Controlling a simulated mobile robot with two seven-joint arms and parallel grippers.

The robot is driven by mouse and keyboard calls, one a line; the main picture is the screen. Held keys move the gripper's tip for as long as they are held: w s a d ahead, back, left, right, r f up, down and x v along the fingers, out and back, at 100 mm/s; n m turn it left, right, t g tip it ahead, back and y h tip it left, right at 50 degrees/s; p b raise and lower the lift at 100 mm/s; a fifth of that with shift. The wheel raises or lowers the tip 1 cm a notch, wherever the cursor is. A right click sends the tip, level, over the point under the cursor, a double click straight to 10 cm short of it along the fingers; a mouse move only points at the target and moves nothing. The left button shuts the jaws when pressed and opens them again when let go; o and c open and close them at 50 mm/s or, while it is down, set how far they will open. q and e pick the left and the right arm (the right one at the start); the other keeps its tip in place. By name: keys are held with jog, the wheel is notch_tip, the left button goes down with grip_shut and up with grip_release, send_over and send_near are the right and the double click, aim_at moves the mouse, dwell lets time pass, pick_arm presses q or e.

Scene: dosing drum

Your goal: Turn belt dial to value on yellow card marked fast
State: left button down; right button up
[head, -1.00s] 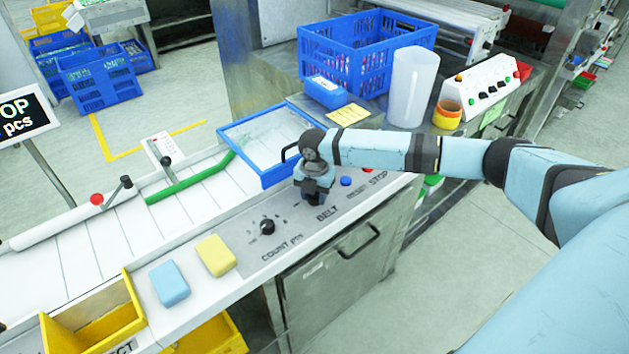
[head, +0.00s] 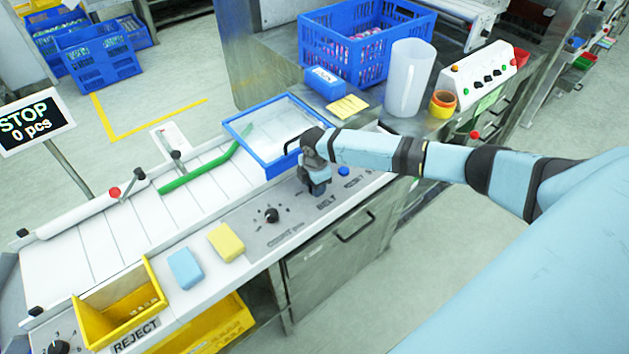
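My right gripper (head: 318,187) points down at the control panel (head: 255,242), just above the BELT label (head: 327,201). It hides the belt dial, so I cannot see the dial's setting, whether the fingers touch it, or whether they are open or shut. A yellow card (head: 348,106) with small dark writing lies on the steel bench behind the blue-rimmed tray; the writing is too small to read. My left gripper is not in view.
The COUNT dial (head: 271,215) sits left of my gripper, a blue button (head: 344,171) to its right. A blue-rimmed tray (head: 268,161) stands close behind. Blue (head: 185,268) and yellow (head: 226,242) blocks lie front left. The display (head: 35,122) reads STOP, 0 pcs.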

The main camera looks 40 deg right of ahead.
jog(key=shift+d, duration=0.1)
dwell(0.3)
jog(key=o, duration=0.9)
jog(key=shift+r, duration=0.15)
notch_tip(320, 180, up, 14)
jog(key=shift+f+b, duration=0.2)
jog(key=shift+b, duration=0.35)
